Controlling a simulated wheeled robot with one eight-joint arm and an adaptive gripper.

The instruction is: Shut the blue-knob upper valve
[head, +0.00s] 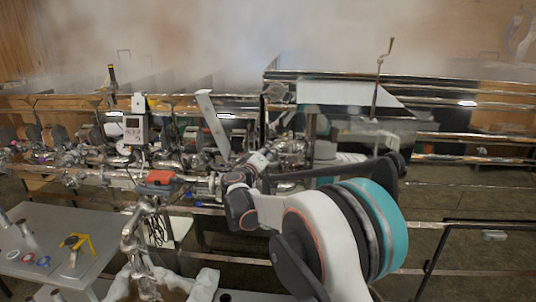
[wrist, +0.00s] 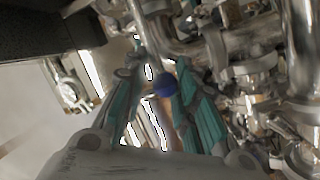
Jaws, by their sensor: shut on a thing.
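The blue knob (wrist: 163,85) is a small round ball in the wrist view, between the teal fingers of my gripper (wrist: 163,60). My gripper is shut on the blue knob, with one finger on each side. The valve's body is hard to tell apart from the shiny pipework (wrist: 240,40) around it, so I cannot read how far it is turned. In the head view my arm reaches to the pipes, and the knob is hidden there.
Chrome pipes (head: 90,177) and fittings crowd the front of the evaporator. A grey table (head: 40,245) with a yellow tool (head: 77,243) stands at the lower left. A red-topped device (head: 159,178) sits left of my arm. Steam hangs over the pans.

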